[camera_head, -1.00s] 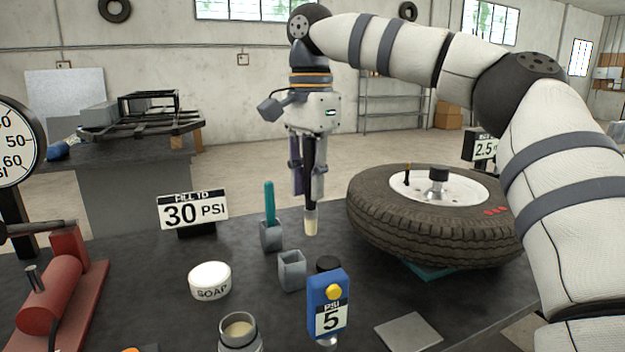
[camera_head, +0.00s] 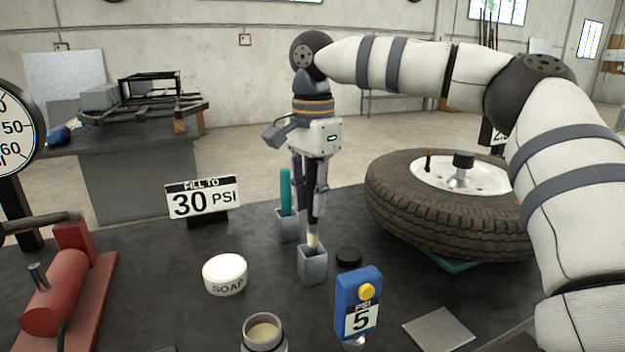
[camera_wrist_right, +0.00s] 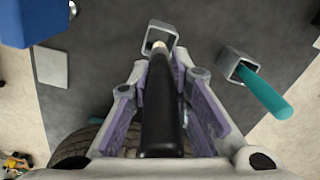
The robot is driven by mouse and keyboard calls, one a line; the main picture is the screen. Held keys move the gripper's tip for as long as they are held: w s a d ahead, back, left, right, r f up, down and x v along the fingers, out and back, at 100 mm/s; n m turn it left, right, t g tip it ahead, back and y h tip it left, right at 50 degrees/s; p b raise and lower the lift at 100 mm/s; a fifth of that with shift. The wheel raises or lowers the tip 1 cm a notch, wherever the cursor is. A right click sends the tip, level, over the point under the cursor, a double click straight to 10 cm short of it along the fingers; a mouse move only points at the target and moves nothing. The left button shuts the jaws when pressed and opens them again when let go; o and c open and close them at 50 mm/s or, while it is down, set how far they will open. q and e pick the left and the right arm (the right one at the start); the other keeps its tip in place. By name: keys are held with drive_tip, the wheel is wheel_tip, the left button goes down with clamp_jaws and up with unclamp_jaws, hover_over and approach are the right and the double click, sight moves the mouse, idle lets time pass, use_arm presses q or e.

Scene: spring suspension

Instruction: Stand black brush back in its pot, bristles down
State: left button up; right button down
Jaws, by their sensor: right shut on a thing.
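My right gripper (camera_head: 311,208) is shut on the black brush (camera_head: 313,212) by its handle. The brush hangs upright with its cream bristles down. The bristle tip is at the mouth of an empty-looking grey square pot (camera_head: 312,269); I cannot tell how far inside it is. In the right wrist view the black handle (camera_wrist_right: 163,112) lies between the purple finger pads, its pale tip overlapping the opening of the grey pot (camera_wrist_right: 153,30). A second grey pot (camera_head: 288,227) holds a teal-handled brush (camera_head: 285,190). My left gripper is not in view.
A tyre on a wheel (camera_head: 440,215) lies to the right of the gripper. A "30 PSI" sign (camera_head: 203,198) stands behind left.

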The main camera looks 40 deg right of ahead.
sight(312, 222)
drive_tip(key=shift+f, duration=2.4)
drive_tip(key=c, duration=1.4)
unclamp_jaws()
wheel_tip(312, 222, up, 12)
drive_tip(key=shift+r, duration=0.1)
